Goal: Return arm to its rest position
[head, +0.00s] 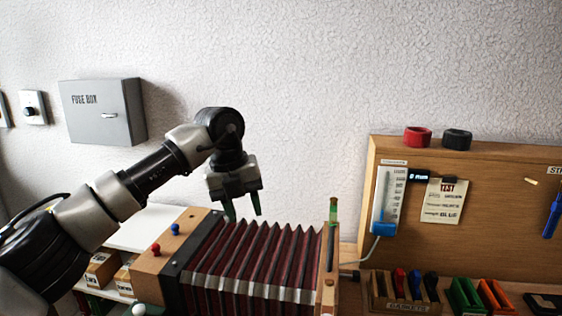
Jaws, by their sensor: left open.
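My left arm comes in from the left and reaches over the bench. Its gripper (243,217) points down with its two dark green-tipped fingers apart, and nothing shows between them. It hangs above the far side of a dark red pleated bellows (250,258) with wooden end boards. Whether the fingertips touch the bellows cannot be told from this one view. A wooden end block (170,250) with red and blue knobs forms the left end of the bellows. My right gripper is not in view.
A wooden panel (500,190) with a gauge (388,205) and a test card (443,202) stands at the right. Racks of coloured pieces (404,290) sit before it. A small green vial (333,212) stands at the bellows' right end. A fuse box (103,112) hangs on the wall.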

